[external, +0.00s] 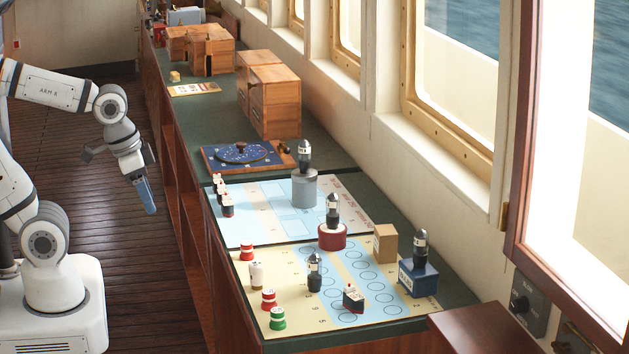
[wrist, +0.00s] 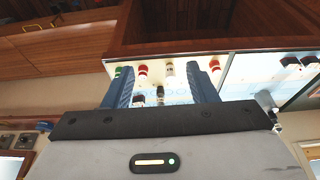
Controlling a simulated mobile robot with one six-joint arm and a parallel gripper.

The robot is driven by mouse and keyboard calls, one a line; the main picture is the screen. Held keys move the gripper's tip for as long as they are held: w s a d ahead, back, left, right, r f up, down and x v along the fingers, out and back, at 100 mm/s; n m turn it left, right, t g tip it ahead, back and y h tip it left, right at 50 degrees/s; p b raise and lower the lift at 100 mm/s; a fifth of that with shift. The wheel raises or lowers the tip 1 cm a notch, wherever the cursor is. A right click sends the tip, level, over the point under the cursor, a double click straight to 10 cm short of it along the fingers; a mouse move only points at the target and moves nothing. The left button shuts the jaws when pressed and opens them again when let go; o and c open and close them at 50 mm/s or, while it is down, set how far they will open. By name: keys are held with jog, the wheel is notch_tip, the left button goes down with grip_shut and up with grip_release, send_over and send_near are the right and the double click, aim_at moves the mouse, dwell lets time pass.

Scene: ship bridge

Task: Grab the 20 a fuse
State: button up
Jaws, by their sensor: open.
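No label reading 20 A is legible, so I cannot tell which piece is the 20 A fuse. Small banded cylinders stand along the near board's left edge: red (external: 247,252), white (external: 257,275), another red (external: 269,299) and green (external: 278,319). Several dark cylinders with white bands stand about, one on the near board (external: 315,271). My gripper (external: 149,200) is open and empty, pointing down over the floor left of the counter. In the wrist view its blue fingers (wrist: 158,72) are spread, with the white cylinder (wrist: 169,69) seen between them at a distance.
Dark cylinders top a grey stand (external: 304,190), a red round base (external: 332,237) and a blue box (external: 417,278). A tan block (external: 385,243) stands near the right edge. Wooden boxes (external: 272,95) stand farther back. The counter's side (external: 186,150) lies beside my arm.

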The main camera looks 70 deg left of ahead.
jog(key=m+g+b, duration=0.2)
jog(key=m+b, duration=0.1)
jog(key=m, duration=2.6)
send_over(256, 264)
jog(key=shift+y, duration=0.4)
jog(key=f, duration=1.3)
jog(key=shift+s+d+f, duration=0.2)
jog(key=shift+f, duration=0.2)
jog(key=shift+w+f, duration=0.15)
jog(key=shift+f, duration=0.35)
jog(key=f, duration=0.4)
jog(key=f+p, duration=0.1)
jog(key=f, duration=0.2)
jog(key=shift+w+a, duration=0.2)
jog(key=shift+a, duration=0.15)
jog(key=c, duration=1)
